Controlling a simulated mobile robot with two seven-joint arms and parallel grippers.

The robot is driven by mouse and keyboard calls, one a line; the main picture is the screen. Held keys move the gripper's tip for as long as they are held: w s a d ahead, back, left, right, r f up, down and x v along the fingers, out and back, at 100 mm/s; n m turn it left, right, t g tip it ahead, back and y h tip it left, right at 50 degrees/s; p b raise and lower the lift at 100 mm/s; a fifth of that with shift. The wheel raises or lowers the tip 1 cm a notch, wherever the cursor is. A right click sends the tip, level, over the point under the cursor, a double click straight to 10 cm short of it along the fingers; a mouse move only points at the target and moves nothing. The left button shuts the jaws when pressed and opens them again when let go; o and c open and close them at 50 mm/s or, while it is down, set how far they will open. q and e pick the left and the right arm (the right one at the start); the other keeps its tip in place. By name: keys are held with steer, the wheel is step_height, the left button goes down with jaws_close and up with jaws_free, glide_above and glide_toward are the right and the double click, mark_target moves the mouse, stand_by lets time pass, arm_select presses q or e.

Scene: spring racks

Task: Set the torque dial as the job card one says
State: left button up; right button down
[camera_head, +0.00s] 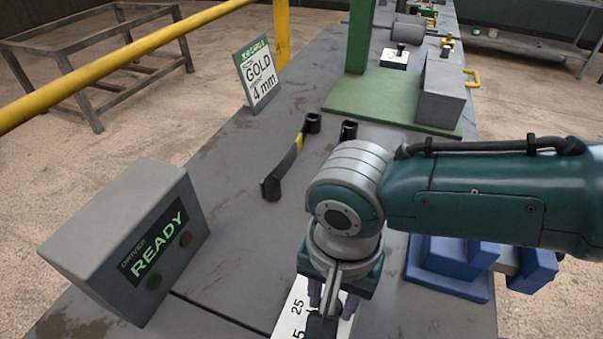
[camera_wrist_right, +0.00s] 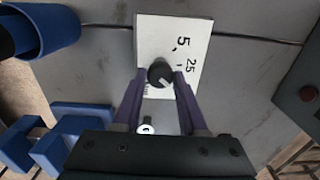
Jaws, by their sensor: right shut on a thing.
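The torque dial is a small black round knob (camera_wrist_right: 159,70) with a pale pointer line, on a white scale plate (camera_wrist_right: 188,24) marked 5 and 25. The plate (camera_head: 297,310) also shows at the bottom of the head view, partly hidden by my wrist. My right gripper (camera_wrist_right: 161,80) has its purple fingers closed on both sides of the knob; it also shows in the head view (camera_head: 331,304). The job card (camera_head: 258,75) stands upright at the back left with a green header, reading GOLD and 4 mm; its smaller print is unclear. My left gripper is out of view.
A grey driver box (camera_head: 130,240) reading READY stands at the left. Blue holders (camera_head: 450,262) stand at the right. A green stand (camera_head: 385,100) and grey block (camera_head: 441,90) are farther back.

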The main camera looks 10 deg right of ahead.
steer(key=shift+s+a+r+n+p, duration=0.1)
steer(key=shift+n+p, duration=0.25)
steer(key=shift+n, duration=0.45)
steer(key=n, duration=0.4)
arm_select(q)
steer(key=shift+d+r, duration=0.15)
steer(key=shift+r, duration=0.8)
arm_select(e)
steer(key=shift+n, duration=1.3)
steer(key=shift+c, duration=2.2)
jaws_free()
arm_select(q)
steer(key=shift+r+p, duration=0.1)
steer(key=shift+p, duration=0.2)
